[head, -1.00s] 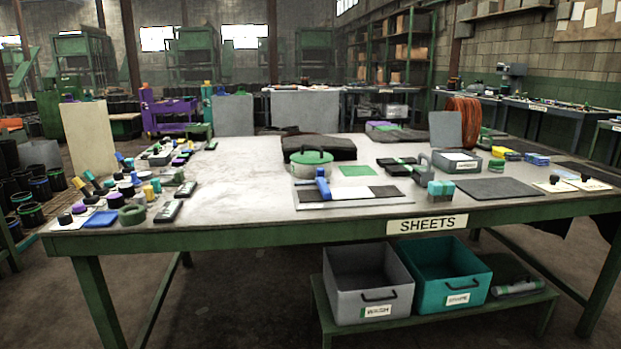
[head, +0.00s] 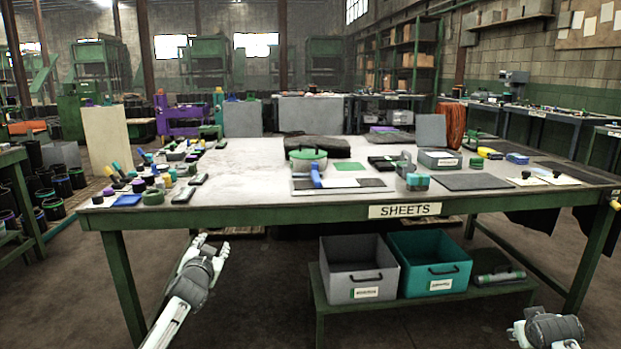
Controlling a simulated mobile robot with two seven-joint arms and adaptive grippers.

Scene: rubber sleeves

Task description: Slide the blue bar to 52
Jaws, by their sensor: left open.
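The blue bar (head: 316,174) stands across a flat board (head: 300,185) with light and dark parts, near the table's front edge. Any scale or numbers on the board are too small to read. My left gripper (head: 210,243) is open and empty, in front of the table and below its top, left of the bar and well apart from it. Part of my right arm shows at the bottom right corner; its fingertips cannot be made out.
The table (head: 250,160) has a clear stretch left of the board. A green-lidded pot (head: 307,160) stands behind the bar. A teal-and-grey tool (head: 416,181) is to the right. Small items crowd the left end. Grey (head: 345,255) and teal (head: 405,250) bins stand below.

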